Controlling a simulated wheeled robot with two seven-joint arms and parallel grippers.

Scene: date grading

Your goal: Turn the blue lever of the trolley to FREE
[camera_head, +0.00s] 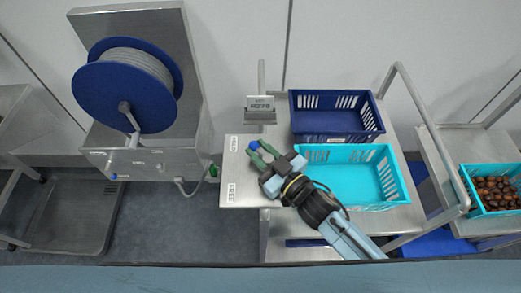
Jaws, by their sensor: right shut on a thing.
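The blue lever's round knob (253,146) shows at the tips of my right gripper (259,152), near the back label. My right gripper has green fingertips and is shut on the lever; the fingers and wrist hide the rest of it. My left gripper is out of view.
A dark blue crate (308,138) and an empty turquoise crate (395,180) stand on the trolley, close to my right wrist. A reel machine (140,165) stands left. A crate of dates (466,183) is at far right.

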